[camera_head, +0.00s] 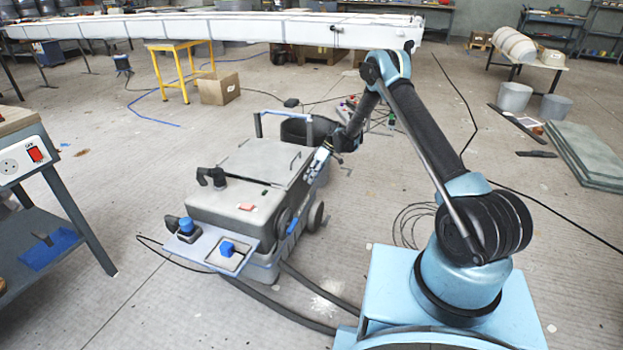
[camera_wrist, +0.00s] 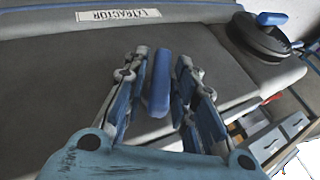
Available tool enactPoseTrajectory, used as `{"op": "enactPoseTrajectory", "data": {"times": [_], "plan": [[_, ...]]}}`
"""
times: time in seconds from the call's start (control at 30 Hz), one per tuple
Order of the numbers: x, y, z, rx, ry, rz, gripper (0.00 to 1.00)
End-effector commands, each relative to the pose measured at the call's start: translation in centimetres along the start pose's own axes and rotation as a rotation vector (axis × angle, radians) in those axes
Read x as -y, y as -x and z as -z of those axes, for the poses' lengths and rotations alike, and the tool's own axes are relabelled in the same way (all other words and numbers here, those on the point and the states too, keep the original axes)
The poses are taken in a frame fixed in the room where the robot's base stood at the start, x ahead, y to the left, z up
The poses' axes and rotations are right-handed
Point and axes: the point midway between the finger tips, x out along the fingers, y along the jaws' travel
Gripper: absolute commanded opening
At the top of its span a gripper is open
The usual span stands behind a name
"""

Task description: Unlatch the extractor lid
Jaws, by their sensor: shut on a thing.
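The extractor (camera_head: 225,208) is a grey wheeled box standing on the floor, its grey lid (camera_head: 262,160) lying flat on top. In the wrist view an upside-down "EXTRACTOR" label (camera_wrist: 118,15) shows on its grey body. A blue latch handle (camera_wrist: 159,88) stands up from the grey side. My gripper (camera_wrist: 163,62) has its two fingers on either side of this handle and is shut on it.
A round black part with a blue handle (camera_wrist: 272,19) sits beside the latch. Black hoses (camera_head: 300,312) run along the floor from the extractor. A workbench (camera_head: 30,150) stands at left, a cardboard box (camera_head: 218,88) behind. Floor in front of the extractor is mostly clear.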

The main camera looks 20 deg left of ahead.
Motion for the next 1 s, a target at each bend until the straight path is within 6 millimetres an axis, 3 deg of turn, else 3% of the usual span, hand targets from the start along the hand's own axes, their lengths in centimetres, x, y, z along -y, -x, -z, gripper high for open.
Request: {"op": "enactPoseTrajectory", "data": {"times": [0.27, 1.0], "plan": [[-0.04, 0.08, -0.02, -0.002, 0.026, -0.070, 0.01], [0.22, -0.01, -0.06, 0.000, 0.189, -0.460, 0.01]]}}
